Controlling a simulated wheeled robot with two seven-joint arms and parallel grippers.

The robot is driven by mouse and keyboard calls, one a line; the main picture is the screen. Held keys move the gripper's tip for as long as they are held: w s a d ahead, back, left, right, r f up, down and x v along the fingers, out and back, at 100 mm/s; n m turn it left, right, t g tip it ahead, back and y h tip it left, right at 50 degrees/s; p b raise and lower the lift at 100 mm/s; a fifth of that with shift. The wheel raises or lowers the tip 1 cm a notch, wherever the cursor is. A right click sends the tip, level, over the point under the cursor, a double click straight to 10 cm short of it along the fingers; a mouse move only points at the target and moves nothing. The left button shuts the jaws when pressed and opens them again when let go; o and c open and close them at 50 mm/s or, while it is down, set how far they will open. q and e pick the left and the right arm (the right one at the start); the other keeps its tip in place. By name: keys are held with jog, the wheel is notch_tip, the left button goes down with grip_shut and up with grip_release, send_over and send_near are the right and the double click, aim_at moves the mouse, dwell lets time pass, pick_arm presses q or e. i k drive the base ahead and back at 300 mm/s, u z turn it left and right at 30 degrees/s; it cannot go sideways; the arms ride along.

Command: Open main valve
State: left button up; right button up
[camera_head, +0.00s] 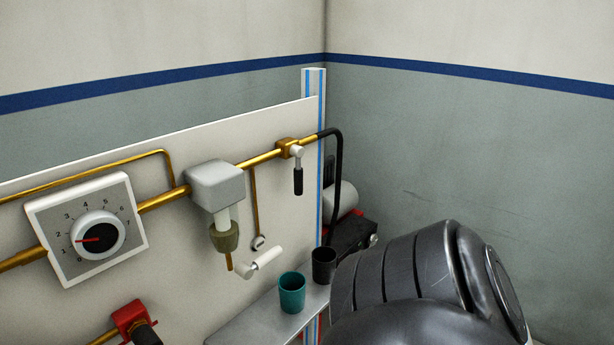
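A brass valve (288,147) sits on the upper brass pipe near the right end of the white panel. Its black-gripped lever (298,178) hangs straight down. A second valve with a red body (131,318) shows at the bottom left, its dark handle partly cut off by the frame. I cannot tell which of them is the main valve. A dial (97,238) numbered from 0 has its red pointer toward the left, near 1. A dark grey arm link of mine fills the lower right. Neither gripper is in view.
A grey box fitting (214,186) hangs on the pipe. A white-handled crank (262,262) sticks out below it. A teal cup (291,293) and a black cup (324,265) stand on a grey shelf (262,322). A black hose (340,185) curves behind the panel edge.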

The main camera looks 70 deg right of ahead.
aim_at(298, 174)
jog(key=z, duration=4.05)
jog(key=k, duration=0.45)
jog(key=u, duration=0.2)
